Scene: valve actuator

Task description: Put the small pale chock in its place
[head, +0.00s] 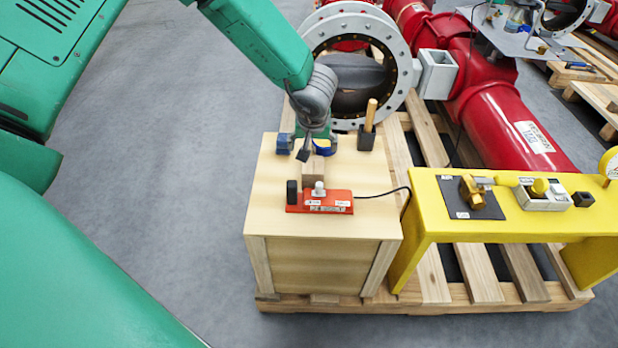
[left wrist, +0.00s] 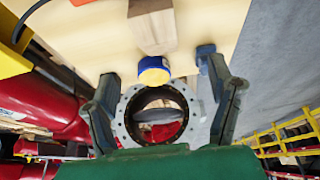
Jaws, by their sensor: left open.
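The small pale chock (head: 314,172) is a wooden block on the light wooden crate top (head: 360,185), close behind the red plate (head: 335,204). It also shows in the left wrist view (left wrist: 152,28), at the top centre. My left gripper (head: 316,148) is open and points down just behind the chock. In the left wrist view its two fingers (left wrist: 160,74) are spread and hold nothing, with the chock beyond the tips. I cannot make out a marked place for the chock. My right gripper is not in view.
A blue and yellow cylinder (left wrist: 154,70) and a blue piece (left wrist: 205,52) stand near my left fingers. The flanged valve (head: 402,85) is behind. A yellow bench (head: 425,200) is to the right.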

